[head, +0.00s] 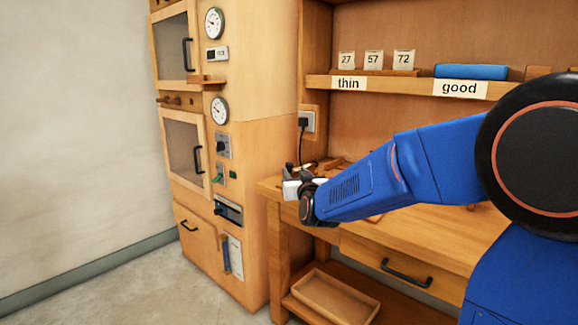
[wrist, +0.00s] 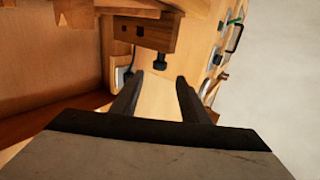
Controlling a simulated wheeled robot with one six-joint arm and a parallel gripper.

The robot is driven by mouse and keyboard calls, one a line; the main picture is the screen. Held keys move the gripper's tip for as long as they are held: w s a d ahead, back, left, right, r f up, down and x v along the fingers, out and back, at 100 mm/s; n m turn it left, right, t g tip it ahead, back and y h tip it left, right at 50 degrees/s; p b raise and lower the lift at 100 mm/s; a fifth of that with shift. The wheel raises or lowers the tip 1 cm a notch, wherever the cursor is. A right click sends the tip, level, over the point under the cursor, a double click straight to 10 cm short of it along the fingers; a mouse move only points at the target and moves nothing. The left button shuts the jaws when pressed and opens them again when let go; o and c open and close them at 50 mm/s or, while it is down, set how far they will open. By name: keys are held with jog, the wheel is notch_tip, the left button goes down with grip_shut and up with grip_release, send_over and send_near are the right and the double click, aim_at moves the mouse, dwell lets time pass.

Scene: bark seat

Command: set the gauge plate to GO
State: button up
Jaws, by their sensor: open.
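My gripper (head: 303,179) is over the left end of the workbench, beside the tall cabinet. In the wrist view its two dark fingers (wrist: 160,82) are apart with nothing between them. Just beyond the fingertips is a wooden block (wrist: 148,33) with dark holes in its face and a black knob or bolt (wrist: 160,62) below it. The black part lies roughly in line with the gap and appears apart from the fingers. I cannot tell whether this block belongs to the gauge plate. I can read no GO mark in either view.
A shelf (head: 400,86) holds cards reading 27, 57 and 72 and a blue block (head: 470,72). Its labels read thin and good. A black plug (head: 303,122) with a cord is behind my gripper. A tray (head: 335,297) is below the bench. Floor at left is clear.

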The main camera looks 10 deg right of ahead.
aim_at(290, 166)
jog(key=w, duration=0.9)
jog(key=shift+w, duration=0.15)
